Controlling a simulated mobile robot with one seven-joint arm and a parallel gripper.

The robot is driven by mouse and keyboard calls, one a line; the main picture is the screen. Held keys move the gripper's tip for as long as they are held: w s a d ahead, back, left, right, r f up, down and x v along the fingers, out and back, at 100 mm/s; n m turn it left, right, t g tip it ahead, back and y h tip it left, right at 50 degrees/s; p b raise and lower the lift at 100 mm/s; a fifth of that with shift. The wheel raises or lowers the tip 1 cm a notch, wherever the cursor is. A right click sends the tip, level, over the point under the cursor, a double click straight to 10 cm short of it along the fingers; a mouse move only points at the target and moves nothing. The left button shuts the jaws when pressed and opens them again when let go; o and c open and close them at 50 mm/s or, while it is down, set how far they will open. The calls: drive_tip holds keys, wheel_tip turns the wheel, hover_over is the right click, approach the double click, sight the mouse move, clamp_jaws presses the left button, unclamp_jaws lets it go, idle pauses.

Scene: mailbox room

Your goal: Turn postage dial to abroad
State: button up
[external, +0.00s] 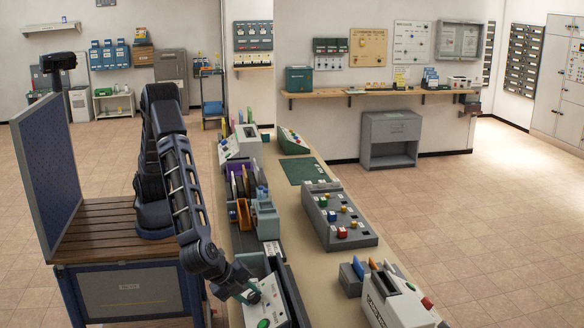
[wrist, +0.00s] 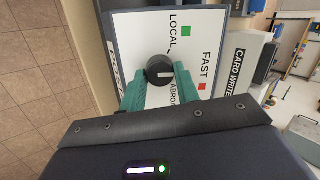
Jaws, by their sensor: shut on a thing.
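The postage dial (wrist: 159,69) is a round black knob on a white panel (wrist: 145,27) in the wrist view. LOCAL is printed above and right of it, and ABROAD below and right, partly hidden by a finger. A short pale mark on the knob seems to point right, between these two labels. My gripper (wrist: 160,80) has its two teal fingers closed around the knob, one on each side. In the external view my gripper (external: 249,294) reaches down to the panel box (external: 270,303) at the near end of the counter; the knob is hard to make out there.
The panel also has a green square by LOCAL and a red square by FAST. A box marked CARD WRITER (wrist: 238,72) stands close by on the right. On the counter (external: 310,285), a grey button console (external: 340,240) and another machine (external: 390,300) stand right of my arm.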

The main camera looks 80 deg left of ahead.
drive_tip(key=m, duration=0.5)
drive_tip(key=shift+s+a+m+t, duration=0.1)
drive_tip(key=shift+m+t, duration=0.3)
drive_tip(key=m+h, duration=0.1)
drive_tip(key=m, duration=0.5)
drive_tip(key=shift+a+f+t, duration=0.1)
drive_tip(key=shift+t, duration=0.2)
drive_tip(key=o, duration=1)
drive_tip(key=shift+c, duration=0.2)
drive_tip(key=shift+s, duration=0.1)
drive_tip(key=v, duration=1)
drive_tip(key=shift+s+r, duration=0.2)
drive_tip(key=shift+r, duration=0.1)
